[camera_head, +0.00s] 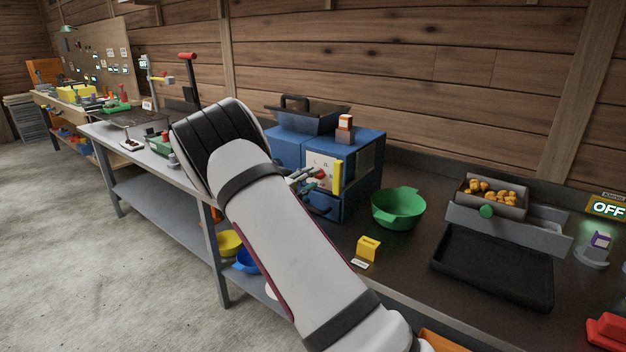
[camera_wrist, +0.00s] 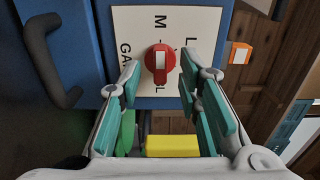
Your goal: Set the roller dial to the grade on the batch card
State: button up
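The roller dial is a red round knob with a white bar (camera_wrist: 159,63) on a cream plate (camera_wrist: 205,22) with black letters, partly legible and turned sideways in the wrist view. In the head view the plate (camera_head: 313,160) is on the front of a blue machine (camera_head: 366,150). My gripper (camera_wrist: 160,82) is open, its teal-padded fingers on either side of the knob's near side, with visible gaps. I cannot tell which thing is the batch card; an orange block with a white face (camera_head: 345,122) stands on the machine, and a small white label (camera_head: 360,264) lies by a yellow block (camera_head: 368,246).
A dark hopper (camera_head: 310,119) tops the machine. A green bowl (camera_head: 398,208), a black tray (camera_head: 492,266) and a box of chestnuts (camera_head: 491,207) stand to the right on the bench.

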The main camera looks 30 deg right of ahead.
jog(key=shift+x, duration=1)
grip_shut()
